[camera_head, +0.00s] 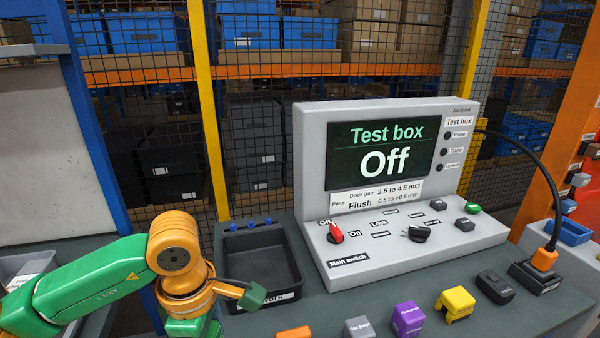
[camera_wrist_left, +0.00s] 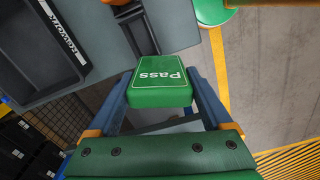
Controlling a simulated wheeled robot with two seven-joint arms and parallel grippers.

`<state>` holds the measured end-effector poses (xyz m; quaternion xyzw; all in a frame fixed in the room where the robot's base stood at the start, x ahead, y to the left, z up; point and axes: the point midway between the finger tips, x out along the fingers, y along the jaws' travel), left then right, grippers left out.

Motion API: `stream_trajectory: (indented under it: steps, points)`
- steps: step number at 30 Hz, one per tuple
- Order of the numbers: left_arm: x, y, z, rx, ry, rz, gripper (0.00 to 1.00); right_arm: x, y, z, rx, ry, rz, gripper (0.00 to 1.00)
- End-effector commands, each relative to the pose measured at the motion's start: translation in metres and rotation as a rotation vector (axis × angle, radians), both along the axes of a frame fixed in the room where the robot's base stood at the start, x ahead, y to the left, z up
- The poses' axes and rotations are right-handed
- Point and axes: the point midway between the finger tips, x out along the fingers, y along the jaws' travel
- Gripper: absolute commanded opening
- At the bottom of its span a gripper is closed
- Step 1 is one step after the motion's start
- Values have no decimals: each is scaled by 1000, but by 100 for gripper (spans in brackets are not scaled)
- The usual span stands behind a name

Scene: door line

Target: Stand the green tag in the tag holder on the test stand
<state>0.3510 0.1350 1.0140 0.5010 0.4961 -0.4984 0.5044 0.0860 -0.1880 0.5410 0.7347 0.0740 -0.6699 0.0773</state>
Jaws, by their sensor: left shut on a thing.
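The green tag (camera_wrist_left: 160,88), marked "Pass", is between the fingertips of my left gripper (camera_wrist_left: 160,97) in the left wrist view. The gripper is shut on it. The word reads upside down there. In the head view my left arm comes in at lower left, and its gripper is cut off by the bottom edge beside the test stand (camera_head: 420,305). I cannot make out the tag in the head view. A dark slotted piece (camera_wrist_left: 138,32) lies beyond the tag in the wrist view; I cannot tell whether it is the tag holder. My right gripper is not in view.
A black rework tray (camera_head: 262,262) sits left of the test box (camera_head: 400,160), whose screen reads Off. Grey (camera_head: 358,327), purple (camera_head: 408,318) and yellow (camera_head: 455,303) blocks line the front. A black cable (camera_head: 548,190) arches at right.

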Motion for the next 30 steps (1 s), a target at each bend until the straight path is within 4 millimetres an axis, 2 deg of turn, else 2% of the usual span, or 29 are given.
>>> stream_trajectory:
  steps: [6, 9, 13, 18, 30]
  points:
    - [-20, 11, -7, 11, 0, -787, 22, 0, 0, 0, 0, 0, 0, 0]
    - [-29, 15, -10, 12, 1, -1109, 22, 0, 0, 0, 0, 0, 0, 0]
    - [-37, 18, -13, 12, 3, -1413, 22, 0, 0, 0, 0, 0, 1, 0]
    - [-41, 20, -13, 18, 4, -1572, 22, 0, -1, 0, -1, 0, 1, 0]
    - [-41, 20, -13, 16, 3, -1574, 22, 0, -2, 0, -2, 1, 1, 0]
